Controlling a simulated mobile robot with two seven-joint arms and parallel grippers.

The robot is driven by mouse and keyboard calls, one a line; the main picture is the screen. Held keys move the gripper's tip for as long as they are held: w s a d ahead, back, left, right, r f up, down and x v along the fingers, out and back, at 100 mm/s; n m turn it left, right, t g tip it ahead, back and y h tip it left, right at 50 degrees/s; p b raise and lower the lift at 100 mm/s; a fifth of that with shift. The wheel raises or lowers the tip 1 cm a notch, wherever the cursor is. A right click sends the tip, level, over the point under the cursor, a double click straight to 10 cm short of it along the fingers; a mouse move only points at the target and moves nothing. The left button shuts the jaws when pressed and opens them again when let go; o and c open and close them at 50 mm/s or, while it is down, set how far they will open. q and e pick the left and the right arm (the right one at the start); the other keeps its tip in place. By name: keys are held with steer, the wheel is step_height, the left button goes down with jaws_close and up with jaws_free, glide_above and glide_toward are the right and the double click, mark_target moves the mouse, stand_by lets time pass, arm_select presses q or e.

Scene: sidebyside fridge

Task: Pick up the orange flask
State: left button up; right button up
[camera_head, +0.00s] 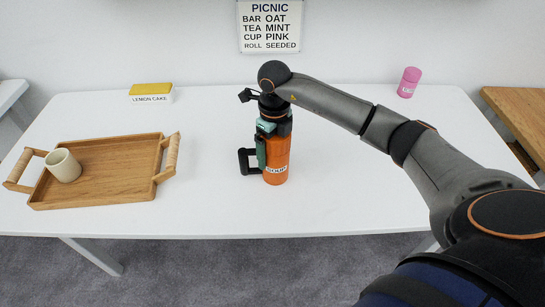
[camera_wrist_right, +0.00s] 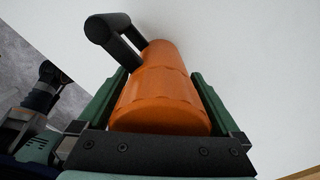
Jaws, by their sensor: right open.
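The orange flask (camera_head: 277,160) stands upright on the white table, with a black handle on its left side and a SOUP label low on its front. My right gripper (camera_head: 267,148) comes down over it from above, hiding its top. In the right wrist view, the green fingers of my right gripper (camera_wrist_right: 158,76) lie open on either side of the flask (camera_wrist_right: 160,100). A narrow gap shows beside the body, and the handle sticks out past the fingertips. I cannot tell whether either finger touches it. My left gripper is not in view.
A wooden tray (camera_head: 110,190) with a pale cup (camera_head: 63,166) is on the left of the white table (camera_head: 350,205). A lemon cake box (camera_head: 151,94) stands behind it. A pink flask (camera_head: 409,82) is at the back right. The table around the orange flask is clear.

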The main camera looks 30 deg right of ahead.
steer(key=shift+c, duration=0.4)
steer(key=c, duration=1.4)
steer(key=shift+r, duration=0.2)
